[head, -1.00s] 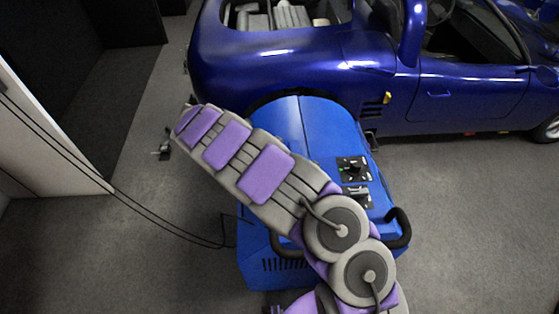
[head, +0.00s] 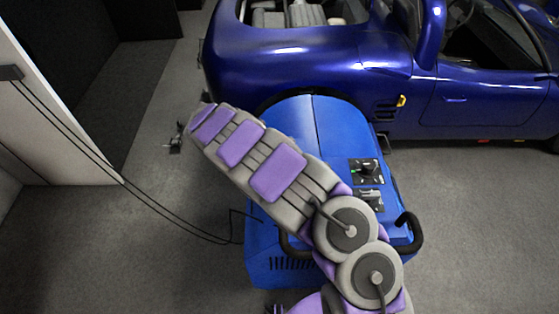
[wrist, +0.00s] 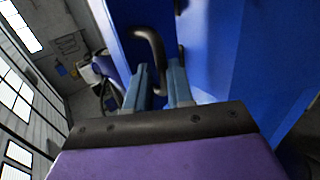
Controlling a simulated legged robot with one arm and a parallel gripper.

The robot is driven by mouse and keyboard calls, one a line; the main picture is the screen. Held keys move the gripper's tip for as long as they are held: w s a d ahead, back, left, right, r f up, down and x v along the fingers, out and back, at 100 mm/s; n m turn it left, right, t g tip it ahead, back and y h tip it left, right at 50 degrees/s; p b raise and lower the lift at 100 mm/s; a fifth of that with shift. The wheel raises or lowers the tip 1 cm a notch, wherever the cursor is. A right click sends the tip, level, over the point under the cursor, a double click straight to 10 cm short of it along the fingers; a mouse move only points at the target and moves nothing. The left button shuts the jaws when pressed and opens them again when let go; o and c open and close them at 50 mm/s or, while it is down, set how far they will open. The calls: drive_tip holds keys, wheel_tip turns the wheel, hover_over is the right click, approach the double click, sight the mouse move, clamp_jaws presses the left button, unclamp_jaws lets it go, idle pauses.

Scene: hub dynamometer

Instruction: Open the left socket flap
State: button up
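The blue hub dynamometer (head: 305,125) stands behind my arm in the head view. Its blue panels (wrist: 216,45) fill the right of the wrist view. I cannot make out the left socket flap for certain in either view. My gripper (wrist: 160,76) shows in the wrist view with its two grey-blue fingers apart. A black bar handle (wrist: 151,42) on the blue body reaches down between the fingers; I cannot tell whether they touch it. The gripper is hidden in the head view.
The unit's top carries a control panel (head: 364,171) and a black handle (head: 409,233) at its right corner. A blue car (head: 300,65) stands close behind. Black cables (head: 165,210) run from the left wall to the unit. Grey floor (head: 470,230) is clear at right.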

drive_tip(key=shift+o, duration=1.4)
drive_tip(key=shift+w+r, duration=0.1)
drive_tip(key=shift+r, duration=0.05)
drive_tip(key=p+v, duration=0.6)
drive_tip(key=v, duration=1.1)
drive_tip(key=shift+a, duration=0.25)
drive_tip(key=shift+r, duration=0.1)
drive_tip(key=shift+c, duration=0.5)
